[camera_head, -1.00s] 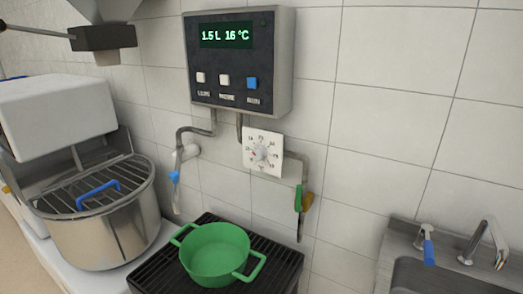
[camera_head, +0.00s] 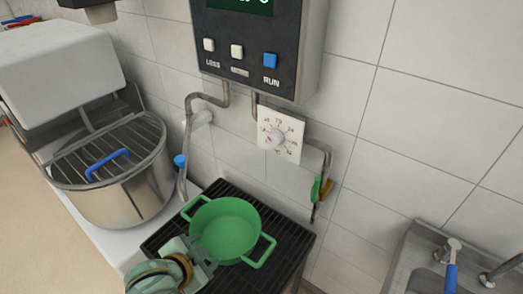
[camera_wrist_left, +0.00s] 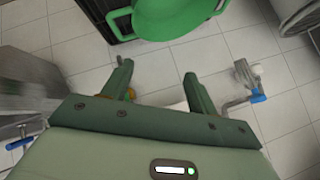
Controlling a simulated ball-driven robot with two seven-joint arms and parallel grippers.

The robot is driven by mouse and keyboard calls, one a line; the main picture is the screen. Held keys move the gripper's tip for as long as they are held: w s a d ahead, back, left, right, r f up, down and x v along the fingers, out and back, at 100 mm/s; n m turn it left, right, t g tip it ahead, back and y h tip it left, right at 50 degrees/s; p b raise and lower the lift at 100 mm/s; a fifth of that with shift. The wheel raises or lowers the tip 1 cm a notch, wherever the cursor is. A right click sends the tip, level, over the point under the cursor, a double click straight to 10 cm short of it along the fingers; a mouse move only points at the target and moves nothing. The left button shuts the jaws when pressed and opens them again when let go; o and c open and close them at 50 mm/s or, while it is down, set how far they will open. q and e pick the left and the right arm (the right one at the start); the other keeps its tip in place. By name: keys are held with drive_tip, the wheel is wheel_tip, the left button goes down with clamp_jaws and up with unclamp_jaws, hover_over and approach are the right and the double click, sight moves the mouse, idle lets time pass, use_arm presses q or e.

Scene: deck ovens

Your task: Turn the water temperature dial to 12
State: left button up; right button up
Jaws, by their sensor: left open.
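The water temperature dial (camera_head: 278,138) is a round light knob on a square white plate with printed numbers, fixed to the tiled wall below the dark control box (camera_head: 258,50). Its small numbers and exact setting are too fine to read. The box's display (camera_head: 240,5) is mostly cut off at the top. My left gripper (camera_head: 205,250) is low at the front of the green pot, below and left of the dial and apart from it. In the left wrist view its two fingers (camera_wrist_left: 158,75) stand apart with nothing between them. I cannot make out the dial there.
The green pot (camera_head: 226,228) stands on a black grate (camera_head: 290,238) under the dial. Pipes with a blue-handled tap (camera_head: 180,160) and a green lever (camera_head: 316,188) flank the dial. A steel mixer bowl (camera_head: 120,180) is left, a sink (camera_head: 420,265) right.

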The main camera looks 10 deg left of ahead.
use_arm(q)
drive_tip(key=w+d+r+t+h, duration=0.3)
drive_tip(key=w+d+r+h, duration=0.2)
drive_tip(key=w, duration=0.3)
drive_tip(key=n+t+h, duration=0.1)
drive_tip(key=n+t, duration=0.3)
approach(272, 141)
drive_tip(key=b+x, duration=0.2)
drive_tip(key=x, duration=0.6)
drive_tip(key=shift+w+f, duration=0.1)
drive_tip(key=shift+w+d, duration=0.25)
drive_tip(key=shift+w, duration=0.4)
use_arm(e)
wheel_tip(272, 141, down, 2)
drive_tip(key=shift+w+f, duration=0.1)
drive_tip(key=shift+w, duration=0.05)
use_arm(q)
drive_tip(key=c, duration=1)
